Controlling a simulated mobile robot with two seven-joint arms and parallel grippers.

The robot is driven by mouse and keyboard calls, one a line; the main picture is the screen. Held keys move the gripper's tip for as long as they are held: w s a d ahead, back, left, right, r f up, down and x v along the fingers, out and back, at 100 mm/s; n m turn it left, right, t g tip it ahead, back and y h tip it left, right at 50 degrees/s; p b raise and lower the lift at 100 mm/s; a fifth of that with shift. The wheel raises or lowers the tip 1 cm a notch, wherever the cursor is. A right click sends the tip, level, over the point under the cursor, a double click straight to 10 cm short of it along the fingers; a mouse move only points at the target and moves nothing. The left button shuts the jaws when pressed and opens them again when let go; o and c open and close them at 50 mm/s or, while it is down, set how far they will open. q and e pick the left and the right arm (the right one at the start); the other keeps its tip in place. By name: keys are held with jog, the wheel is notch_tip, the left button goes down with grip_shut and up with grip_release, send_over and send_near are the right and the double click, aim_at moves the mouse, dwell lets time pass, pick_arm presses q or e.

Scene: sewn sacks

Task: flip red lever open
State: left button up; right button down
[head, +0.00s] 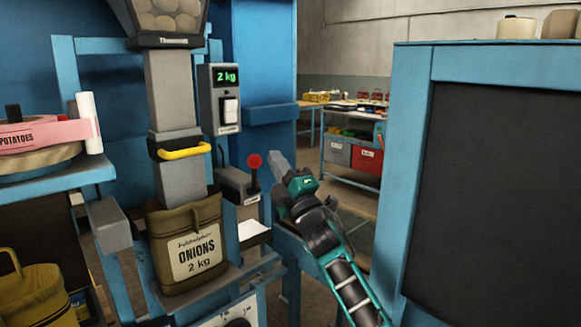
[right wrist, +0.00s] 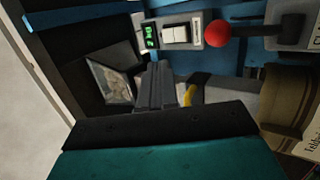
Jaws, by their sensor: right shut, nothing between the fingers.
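The red lever has a round red knob (head: 254,160) on a dark stem. It stands upright on a grey box (head: 236,186) beside the chute. In the right wrist view the red knob (right wrist: 218,33) is at the upper right, beyond and to the side of the fingers. My right gripper (head: 275,158) is shut and empty. In the head view its fingertips are just right of the knob; a gap shows between them. The shut fingers also show in the right wrist view (right wrist: 157,83). My left gripper is not in view.
An onion sack (head: 187,245) hangs or stands under the grey chute (head: 171,85), which has a yellow handle (head: 184,151). A scale display (head: 227,77) reads 2 kg above a white switch. A blue-framed dark panel (head: 495,180) stands at the right.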

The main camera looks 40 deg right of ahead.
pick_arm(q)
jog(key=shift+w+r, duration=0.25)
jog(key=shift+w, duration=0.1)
pick_arm(e)
jog(key=s, duration=0.3)
jog(key=s+r, duration=0.1)
jog(key=shift+s+a, duration=0.2)
jog(key=shift+s, duration=0.2)
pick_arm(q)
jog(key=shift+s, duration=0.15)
pick_arm(e)
jog(key=shift+f, duration=0.1)
